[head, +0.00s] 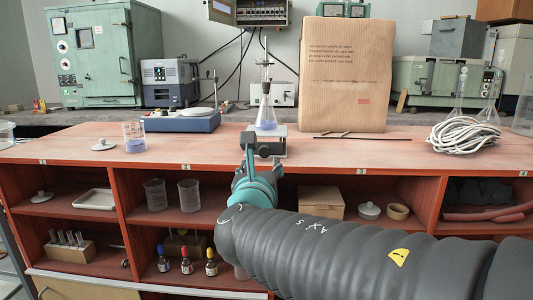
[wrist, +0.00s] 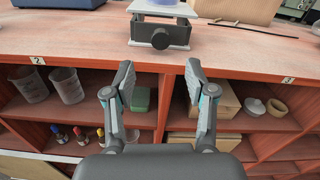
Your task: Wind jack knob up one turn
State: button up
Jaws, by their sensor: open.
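The lab jack (head: 271,143) stands on the red-brown bench top near its front edge. It also shows at the top of the wrist view (wrist: 181,31), with its round dark knob (wrist: 160,39) facing me. A conical flask (head: 266,115) with blue liquid stands on the jack's top plate. My gripper (wrist: 159,75) is open and empty. In the wrist view its two fingers are spread wide below the knob in the picture, apart from it. In the head view my gripper (head: 247,146) partly hides the left side of the jack, and the knob is hard to make out.
A large brown paper sack (head: 346,75) stands right of the jack, with a thin dark rod (head: 362,138) before it. A blue stirrer (head: 182,120) and a beaker (head: 134,137) stand left. Coiled white cable (head: 463,134) lies right. Open shelves lie below the bench edge.

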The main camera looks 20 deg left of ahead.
aim_at(264, 152)
jog(key=x, duration=0.9)
jog(key=shift+w+d+p, duration=0.1)
jog(key=shift+p, duration=0.2)
jog(key=shift+f, duration=0.1)
grip_shut()
